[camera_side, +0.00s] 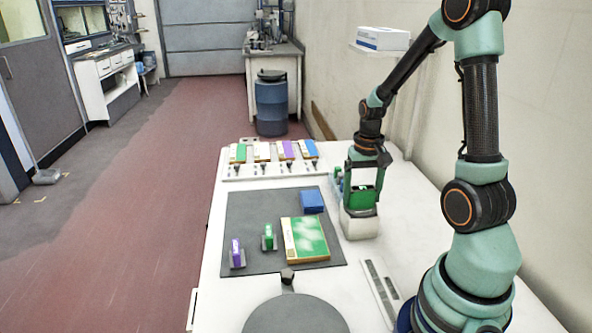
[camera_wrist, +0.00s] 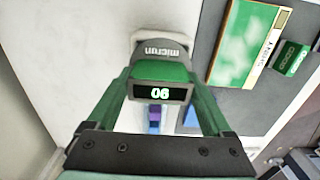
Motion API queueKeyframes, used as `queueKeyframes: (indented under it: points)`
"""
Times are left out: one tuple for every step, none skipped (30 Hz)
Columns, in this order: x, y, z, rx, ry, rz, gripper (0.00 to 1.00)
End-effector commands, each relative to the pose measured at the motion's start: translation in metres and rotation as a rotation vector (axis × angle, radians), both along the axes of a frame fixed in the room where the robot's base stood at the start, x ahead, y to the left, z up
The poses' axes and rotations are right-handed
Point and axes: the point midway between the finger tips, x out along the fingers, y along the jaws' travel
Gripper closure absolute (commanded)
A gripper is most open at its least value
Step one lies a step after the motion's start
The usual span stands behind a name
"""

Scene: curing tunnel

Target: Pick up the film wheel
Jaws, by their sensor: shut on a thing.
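The film wheel (camera_wrist: 160,72) appears to be the green and dark grey device in the wrist view. It has a lit display and upside-down lettering; no round wheel can be made out. In the side view its green body (camera_side: 363,198) shows between the jaws. My gripper (camera_side: 366,180) is shut on it, one finger on each side, as the wrist view also shows (camera_wrist: 162,82). A white block-like stand (camera_side: 357,227) is directly under it. I cannot tell whether the device touches the stand.
Left of the stand, a dark mat (camera_side: 245,210) holds a green-and-white box (camera_side: 308,238), a blue block (camera_side: 312,201) and small purple (camera_side: 236,251) and green (camera_side: 268,238) pieces in grey holders. A rack (camera_side: 270,169) with several coloured items stands behind. A wall is at the right.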

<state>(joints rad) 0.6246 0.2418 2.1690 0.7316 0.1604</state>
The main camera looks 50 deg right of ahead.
Motion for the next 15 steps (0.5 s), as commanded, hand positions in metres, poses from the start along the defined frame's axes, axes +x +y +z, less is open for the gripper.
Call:
queueKeyframes:
  points:
    - [0.001, -0.001, 0.003, -0.002, -0.004, 0.0, 0.82]
    - [0.001, -0.001, 0.005, -0.003, -0.004, 0.0, 0.82]
    - [0.001, -0.001, 0.008, -0.003, -0.004, 0.0, 0.82]
    - [0.001, -0.001, 0.011, -0.003, -0.004, 0.0, 0.82]
    - [0.001, -0.001, 0.015, -0.004, -0.005, 0.0, 0.82]
    - [0.001, -0.001, 0.02, -0.004, -0.006, 0.0, 0.82]
    - [0.001, -0.001, 0.025, -0.004, -0.005, 0.0, 0.82]
    - [0.001, -0.001, 0.03, -0.005, -0.006, 0.0, 0.82]
    - [0.002, -0.001, 0.037, -0.006, -0.007, 0.0, 0.82]
    - [0.002, -0.001, 0.044, -0.005, -0.008, 0.0, 0.82]
    - [0.002, -0.001, 0.05, -0.006, -0.008, 0.0, 0.82]
    - [0.001, -0.001, 0.059, -0.006, -0.008, 0.0, 0.82]
    - [0.002, -0.001, 0.067, -0.006, -0.009, 0.0, 0.82]
    - [0.002, -0.001, 0.074, -0.006, -0.009, 0.0, 0.82]
    - [0.002, -0.001, 0.085, -0.006, -0.009, 0.0, 0.82]
